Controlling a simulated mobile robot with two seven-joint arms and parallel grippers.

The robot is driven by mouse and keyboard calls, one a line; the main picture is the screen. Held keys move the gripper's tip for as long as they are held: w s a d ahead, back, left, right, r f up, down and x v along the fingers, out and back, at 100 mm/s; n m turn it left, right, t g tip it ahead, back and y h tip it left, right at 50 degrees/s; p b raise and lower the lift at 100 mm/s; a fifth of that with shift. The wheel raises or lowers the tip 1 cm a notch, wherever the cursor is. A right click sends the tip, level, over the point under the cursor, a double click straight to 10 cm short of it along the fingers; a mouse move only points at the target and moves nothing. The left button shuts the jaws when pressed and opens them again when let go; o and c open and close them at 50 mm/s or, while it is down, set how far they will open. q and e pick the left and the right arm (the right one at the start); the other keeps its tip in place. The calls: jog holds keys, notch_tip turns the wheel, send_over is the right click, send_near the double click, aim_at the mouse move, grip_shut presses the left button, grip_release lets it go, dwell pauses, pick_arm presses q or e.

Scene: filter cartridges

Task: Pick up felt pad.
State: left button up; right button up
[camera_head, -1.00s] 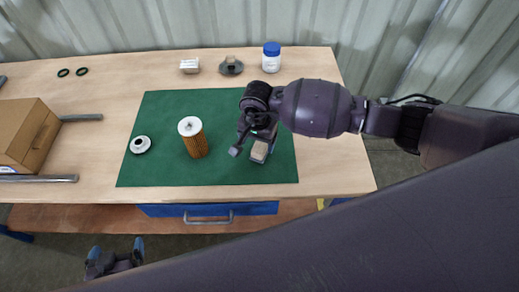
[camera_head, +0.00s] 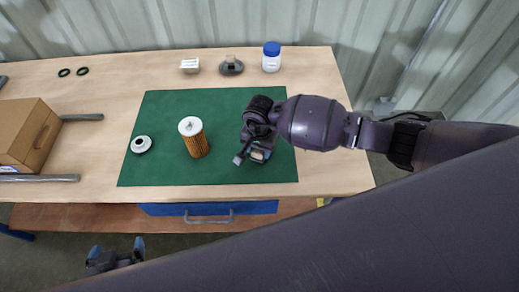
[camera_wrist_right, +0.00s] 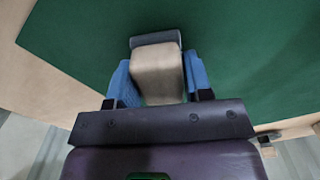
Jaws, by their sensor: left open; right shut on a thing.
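The felt pad (camera_wrist_right: 157,72) is a beige block with a dark grey layer along its far edge. In the right wrist view it sits between the two blue fingers of my right gripper (camera_wrist_right: 159,82), which is shut on it. In the head view my right gripper (camera_head: 254,154) is over the right part of the green mat, and only a small part of the pad (camera_head: 258,154) shows beneath it. I cannot tell whether the pad touches the mat. My left gripper (camera_head: 116,254) is open and empty, low at the left, in front of the table.
The green mat (camera_head: 160,110) also bears an orange pleated filter cartridge (camera_head: 198,146) and a white ring-like part (camera_head: 141,145). Behind it stand a white box (camera_head: 190,66), a dark disc with a knob (camera_head: 231,67) and a blue-capped jar (camera_head: 271,58). A cardboard box (camera_head: 22,135) is left.

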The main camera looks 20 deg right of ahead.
jog(key=shift+r, duration=0.1)
notch_tip(320, 180, up, 20)
jog(key=shift+f+b, duration=0.1)
jog(key=shift+b, duration=0.45)
